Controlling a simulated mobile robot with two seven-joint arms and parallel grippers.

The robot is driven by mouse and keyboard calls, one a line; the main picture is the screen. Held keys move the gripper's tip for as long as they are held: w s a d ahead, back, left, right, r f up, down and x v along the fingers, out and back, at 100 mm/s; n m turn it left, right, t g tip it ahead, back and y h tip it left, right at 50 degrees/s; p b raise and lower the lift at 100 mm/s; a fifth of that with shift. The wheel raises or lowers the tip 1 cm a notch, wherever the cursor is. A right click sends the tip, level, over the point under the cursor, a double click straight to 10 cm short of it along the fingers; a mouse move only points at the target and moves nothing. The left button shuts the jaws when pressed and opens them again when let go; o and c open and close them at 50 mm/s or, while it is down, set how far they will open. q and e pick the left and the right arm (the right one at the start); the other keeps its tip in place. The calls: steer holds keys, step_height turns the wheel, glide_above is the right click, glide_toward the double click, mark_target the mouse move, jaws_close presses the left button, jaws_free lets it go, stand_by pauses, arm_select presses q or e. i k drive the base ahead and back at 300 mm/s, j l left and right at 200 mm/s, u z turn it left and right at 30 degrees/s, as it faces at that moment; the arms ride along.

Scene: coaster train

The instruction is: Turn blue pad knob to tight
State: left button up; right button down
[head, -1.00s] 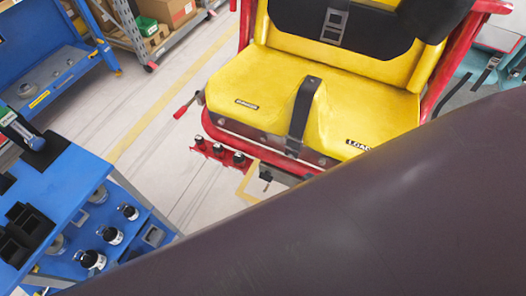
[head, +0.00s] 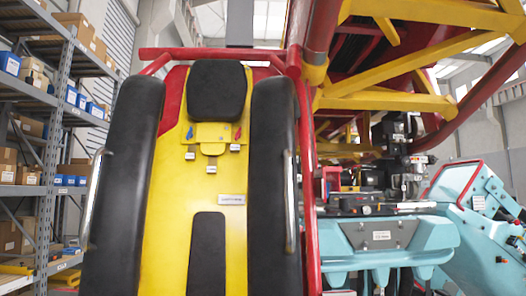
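A small blue knob or lever (head: 189,132) sits on the yellow plate (head: 211,132) just below the black headrest (head: 217,90) of the seat. It is too small to tell which way it is turned or whether a tight mark is beside it. A similar red one (head: 238,132) sits at the right of the same plate. Small silver blocks (head: 211,168) are fixed under the plate. Neither of my grippers is in view.
Long black padded restraints (head: 124,190) and (head: 274,190) with silver handles flank the yellow seat back (head: 170,215). Red and yellow framework (head: 420,102) rises at the right above a turquoise car (head: 385,240). Grey shelves (head: 60,110) with boxes stand at the left.

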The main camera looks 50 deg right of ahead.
mark_target(190, 135)
steer(key=z, duration=1.3)
